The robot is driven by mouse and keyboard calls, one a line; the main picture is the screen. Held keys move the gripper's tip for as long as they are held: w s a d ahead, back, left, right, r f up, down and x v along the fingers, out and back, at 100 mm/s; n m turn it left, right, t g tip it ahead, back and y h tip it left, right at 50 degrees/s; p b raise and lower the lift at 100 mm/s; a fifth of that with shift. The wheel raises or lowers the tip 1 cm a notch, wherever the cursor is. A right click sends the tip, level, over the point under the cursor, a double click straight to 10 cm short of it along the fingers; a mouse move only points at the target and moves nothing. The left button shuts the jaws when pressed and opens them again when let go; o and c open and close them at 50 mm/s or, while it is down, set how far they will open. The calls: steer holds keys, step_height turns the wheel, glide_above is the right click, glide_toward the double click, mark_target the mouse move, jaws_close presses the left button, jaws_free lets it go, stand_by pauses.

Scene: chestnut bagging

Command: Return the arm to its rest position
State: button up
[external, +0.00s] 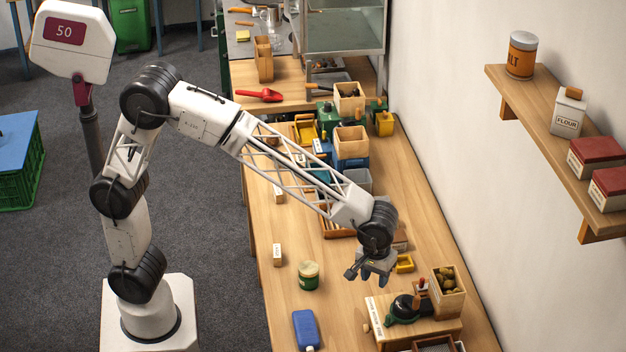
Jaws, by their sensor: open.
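My gripper (374,281) hangs over the near part of the wooden counter (268,222), pointing down. It is open, and I see nothing between its fingers. My arm reaches from the white base at the lower left across to the counter, with its elbow raised. A wooden box with brownish-green round things (448,293) stands to the right of the gripper. A yellow scoop-like piece (404,264) lies just right of the gripper. I cannot tell from this view how high the fingers are above the counter.
A dark device on a wooden board (402,310) is close below. Bins and wooden boxes (351,142) crowd the counter behind my forearm. A wall shelf (545,130) is at right.

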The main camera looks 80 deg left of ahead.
steer(key=s+a+r+m+t, duration=0.15)
steer(key=s+a+r, duration=0.25)
steer(key=s+a, duration=0.5)
steer(key=s+a+r+m, duration=0.3)
steer(key=s+a, duration=0.5)
steer(key=a, duration=0.1)
steer(key=s+a+f+m, duration=0.1)
steer(key=s+a, duration=0.3)
steer(key=s, duration=0.5)
steer(key=s+a+f+m, duration=0.1)
steer(key=s+a+m, duration=0.3)
steer(key=s, duration=0.6)
steer(key=shift+s+a+f+t, duration=0.25)
steer(key=shift+a+f+t, duration=0.15)
steer(key=shift+a, duration=0.3)
stand_by(1.6)
